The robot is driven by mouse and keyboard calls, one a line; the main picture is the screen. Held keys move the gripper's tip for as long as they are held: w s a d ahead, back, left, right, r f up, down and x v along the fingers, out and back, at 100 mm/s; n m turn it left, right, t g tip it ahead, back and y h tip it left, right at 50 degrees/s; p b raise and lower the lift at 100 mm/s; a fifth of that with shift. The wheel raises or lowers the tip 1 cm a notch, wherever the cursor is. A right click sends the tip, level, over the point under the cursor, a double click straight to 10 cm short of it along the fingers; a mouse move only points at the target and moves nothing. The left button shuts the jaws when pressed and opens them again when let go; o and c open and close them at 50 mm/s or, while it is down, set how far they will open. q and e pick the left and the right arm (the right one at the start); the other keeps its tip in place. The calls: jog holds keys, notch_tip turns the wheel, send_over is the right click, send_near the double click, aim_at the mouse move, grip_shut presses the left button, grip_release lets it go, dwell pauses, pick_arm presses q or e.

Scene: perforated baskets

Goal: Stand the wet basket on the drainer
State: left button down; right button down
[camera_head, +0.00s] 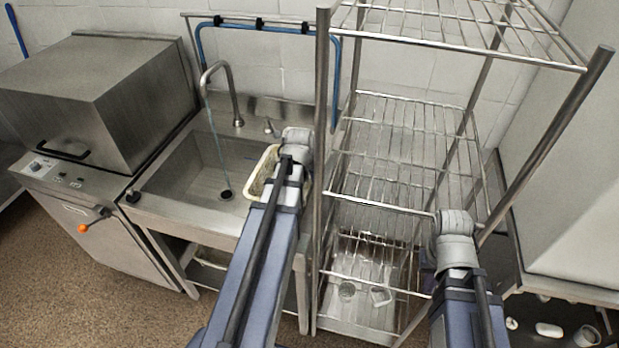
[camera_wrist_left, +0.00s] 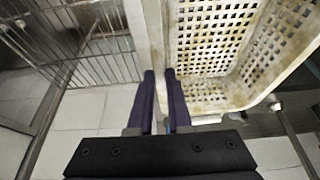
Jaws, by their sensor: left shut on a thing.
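A cream perforated basket (camera_head: 262,171) is held at the right end of the sink, partly hidden behind my left wrist. In the left wrist view the basket (camera_wrist_left: 210,47) fills the upper right, with brownish marks on its rim. My left gripper (camera_wrist_left: 159,76) is shut on its side wall. My right gripper (camera_head: 429,272) is at the front right of the wire rack; its fingers are mostly hidden behind my wrist. No separate drainer can be told apart; the steel wire rack (camera_head: 393,199) has several empty-looking shelves. Its wires also show in the left wrist view (camera_wrist_left: 75,42).
The steel sink (camera_head: 190,170) has a tall curved tap (camera_head: 236,100). A box-shaped steel machine (camera_head: 95,90) stands left of it. Small white items (camera_head: 549,329) lie at the lower right.

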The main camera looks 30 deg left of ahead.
pick_arm(q)
jog(key=c, duration=0.8)
grip_release()
jog(key=shift+c, duration=0.2)
jog(key=p+v, duration=1.1)
jog(key=v, duration=0.1)
